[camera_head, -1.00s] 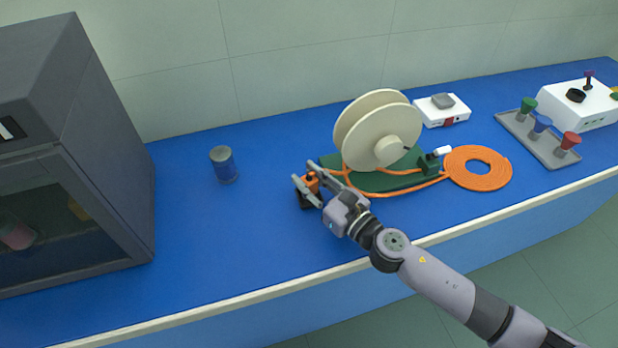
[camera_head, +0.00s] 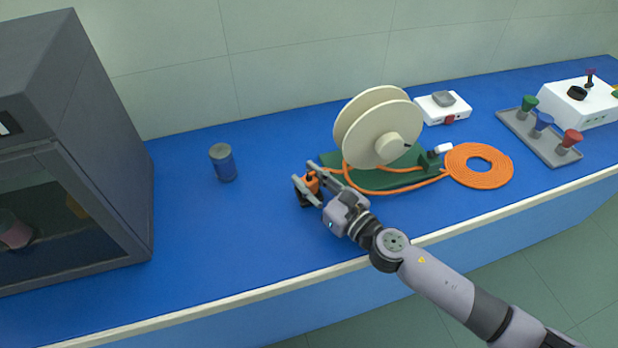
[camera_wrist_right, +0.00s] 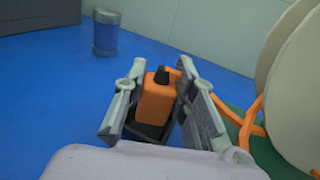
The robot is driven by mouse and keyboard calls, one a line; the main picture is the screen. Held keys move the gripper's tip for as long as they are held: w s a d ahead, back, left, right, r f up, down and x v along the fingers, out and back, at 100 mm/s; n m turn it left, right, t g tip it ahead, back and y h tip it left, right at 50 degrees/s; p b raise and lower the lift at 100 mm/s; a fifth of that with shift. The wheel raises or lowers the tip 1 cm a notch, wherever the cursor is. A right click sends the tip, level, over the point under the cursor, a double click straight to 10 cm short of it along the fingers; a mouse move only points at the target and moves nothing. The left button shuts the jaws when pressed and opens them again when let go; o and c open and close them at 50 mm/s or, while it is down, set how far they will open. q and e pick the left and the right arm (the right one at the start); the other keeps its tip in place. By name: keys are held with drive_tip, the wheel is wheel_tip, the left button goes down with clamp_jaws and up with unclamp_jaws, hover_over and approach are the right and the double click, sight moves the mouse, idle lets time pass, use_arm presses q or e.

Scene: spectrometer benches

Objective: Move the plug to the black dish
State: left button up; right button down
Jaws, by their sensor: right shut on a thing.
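The plug (camera_wrist_right: 156,100) is an orange block with a black tip on top. It stands roughly upright between the two fingers of my right gripper (camera_wrist_right: 164,98), which is shut on it. In the head view the plug (camera_head: 312,183) shows at the end of my right gripper (camera_head: 320,185), left of the spool. The black dish (camera_head: 306,199) shows as a dark shape right below the plug, mostly hidden by the fingers. In the wrist view a dark edge of the dish (camera_wrist_right: 147,131) lies under the plug. I cannot tell whether they touch. My left gripper is not in view.
A cream spool (camera_head: 372,130) on a green base (camera_head: 400,178) stands close right of my gripper, with an orange cable coil (camera_head: 478,166) beyond. A blue-grey can (camera_head: 223,163) stands left. A dark cabinet (camera_head: 110,150) fills the far left. The blue bench between is clear.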

sight(314, 186)
drive_tip(key=shift+f+b, duration=0.3)
drive_tip(key=shift+f, duration=0.1)
drive_tip(key=c, duration=1.6)
unclamp_jaws()
drive_tip(key=shift+d, duration=0.1)
drive_tip(key=shift+b+v, duration=0.5)
drive_tip(key=shift+v, duration=2.2)
drive_tip(key=shift+b+v, duration=0.8)
drive_tip(key=shift+v, duration=1.2)
drive_tip(key=shift+b+v, duration=0.3)
drive_tip(key=shift+v, duration=0.45)
